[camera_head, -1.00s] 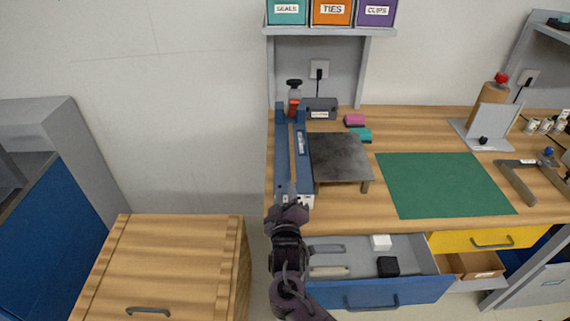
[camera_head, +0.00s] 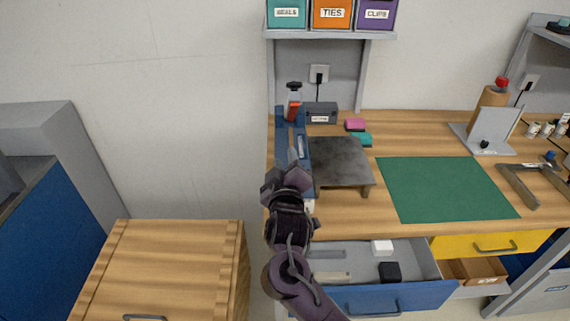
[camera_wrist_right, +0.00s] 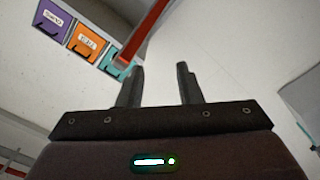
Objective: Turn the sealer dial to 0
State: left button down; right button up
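The sealer (camera_head: 280,130) is a long blue device at the left end of the wooden bench. My right gripper (camera_head: 293,160) is above its front part, fingers pointing toward the back, and covers much of it. A bit of the sealer's pale front end (camera_head: 309,206) shows beside my wrist. I cannot make out the dial or its setting. In the right wrist view the two fingers (camera_wrist_right: 160,85) are apart with nothing between them. A red bar (camera_wrist_right: 147,32) slants beyond them. My left gripper is not in view.
A dark low stand (camera_head: 340,160) is right of the sealer, with a green mat (camera_head: 445,188) beyond. A blue drawer (camera_head: 385,298) is open below. Labelled bins (camera_head: 331,14) sit on the shelf above.

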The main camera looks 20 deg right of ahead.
jog(key=s+a+f+m+b, duration=0.1)
jog(key=s+f+m+b, duration=0.3)
jog(key=f+m+b, duration=0.45)
jog(key=s+a+f+m+b, duration=0.1)
jog(key=s+f+m+b, duration=0.3)
jog(key=f+m, duration=0.8)
jog(key=x, duration=0.8)
jog(key=shift+w+a+r, duration=0.1)
jog(key=shift+w, duration=0.05)
jog(key=shift+n, duration=0.25)
grip_shut()
